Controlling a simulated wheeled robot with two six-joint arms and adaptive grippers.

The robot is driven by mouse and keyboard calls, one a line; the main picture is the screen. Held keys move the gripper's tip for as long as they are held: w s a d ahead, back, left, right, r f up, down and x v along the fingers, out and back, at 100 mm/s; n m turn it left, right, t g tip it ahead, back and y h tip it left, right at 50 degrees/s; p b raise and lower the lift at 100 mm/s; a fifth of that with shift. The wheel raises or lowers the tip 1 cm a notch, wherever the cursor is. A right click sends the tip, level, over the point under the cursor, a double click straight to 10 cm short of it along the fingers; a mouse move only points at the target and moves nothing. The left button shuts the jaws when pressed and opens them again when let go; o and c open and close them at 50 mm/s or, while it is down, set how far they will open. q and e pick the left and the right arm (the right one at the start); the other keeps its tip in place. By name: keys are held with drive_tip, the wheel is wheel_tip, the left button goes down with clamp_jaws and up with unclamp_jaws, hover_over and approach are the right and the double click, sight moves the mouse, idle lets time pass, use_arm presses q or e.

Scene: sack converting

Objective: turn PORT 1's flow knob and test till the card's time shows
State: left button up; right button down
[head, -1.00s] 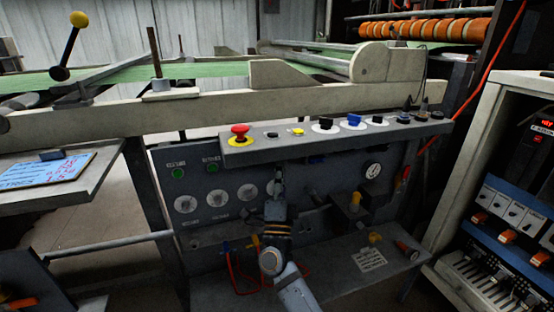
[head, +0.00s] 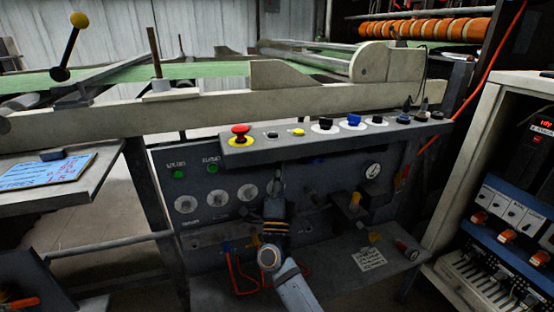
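A grey panel (head: 215,225) under the control shelf carries a row of pale round dials (head: 218,197). Another dial at the row's right end is partly covered by my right gripper (head: 278,181). The panel lettering is too small to read, so I cannot tell which is PORT 1's flow knob. My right gripper points at the panel from below, its tips at that dial; contact and finger opening cannot be made out. A blue-and-white written card (head: 45,172) lies on the left ledge. A small printed card (head: 369,258) lies on the lower shelf. My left gripper is out of view.
The sloped control shelf (head: 330,143) overhangs the panel, with a red mushroom button (head: 240,131) and several switches. A cabinet (head: 490,125) stands at right.

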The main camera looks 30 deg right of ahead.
drive_tip(key=shift+w+d, duration=0.1)
drive_tip(key=shift+w, duration=0.3)
idle(0.3)
drive_tip(key=shift+s, duration=0.15)
idle(2.6)
drive_tip(key=shift+s+a+p, duration=0.2)
drive_tip(key=shift+s+p, duration=0.15)
drive_tip(key=shift+s, duration=0.35)
drive_tip(key=s, duration=0.2)
drive_tip(key=s+a, duration=0.1)
drive_tip(key=s, duration=0.1)
drive_tip(key=shift+s+a+p, duration=0.1)
drive_tip(key=shift+s+p, duration=0.25)
drive_tip(key=shift+s, duration=0.05)
